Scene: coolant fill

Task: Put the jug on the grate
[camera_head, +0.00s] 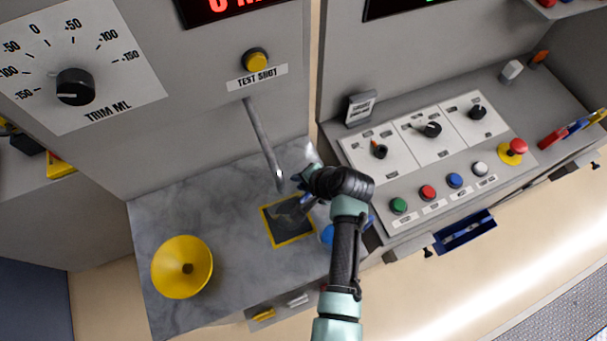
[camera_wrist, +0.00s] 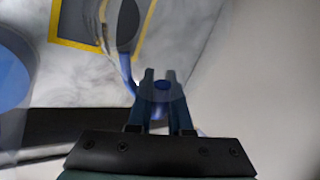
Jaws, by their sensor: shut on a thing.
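The grate (camera_head: 270,234) is a dark square with a yellow frame, set in the grey marbled counter below the metal spout (camera_head: 262,140). Its yellow edge also shows in the wrist view (camera_wrist: 75,43). My gripper (camera_head: 303,196) is at the grate's upper right side, beneath the dark wrist. In the wrist view my gripper (camera_wrist: 160,78) is shut on the blue handle of the jug (camera_wrist: 126,25). The jug looks clear and overlaps the grate's right part in both views. Whether its base touches the grate or hangs above it I cannot tell.
A yellow funnel (camera_head: 182,267) stands on the left of the counter. A blue round thing (camera_head: 327,234) lies right of the grate, partly behind my arm. The button console (camera_head: 440,150) is on the right. The counter between funnel and grate is clear.

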